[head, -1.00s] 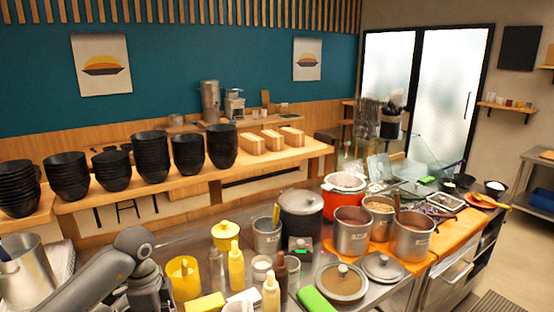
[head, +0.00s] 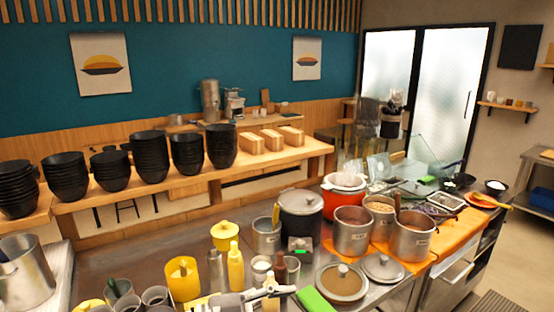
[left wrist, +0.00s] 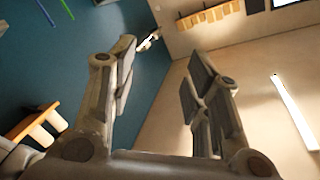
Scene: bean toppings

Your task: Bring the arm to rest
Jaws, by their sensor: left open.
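My left gripper (left wrist: 158,75) fills the middle of the left wrist view. Its two fingers stand wide apart with nothing between them. In the head view a pale grey jointed part (head: 245,298), which looks like part of my own arm, shows low at the bottom edge, in front of the bottles. The rest of that arm is out of the picture. I cannot make out my right gripper in either view.
A yellow squeeze bottle (head: 236,268), a yellow container (head: 183,279) and a dark sauce bottle (head: 292,270) stand close by the grey part. Steel pots (head: 352,232) and a lidded pot (head: 301,213) stand to the right. Black bowl stacks (head: 148,157) line the back shelf.

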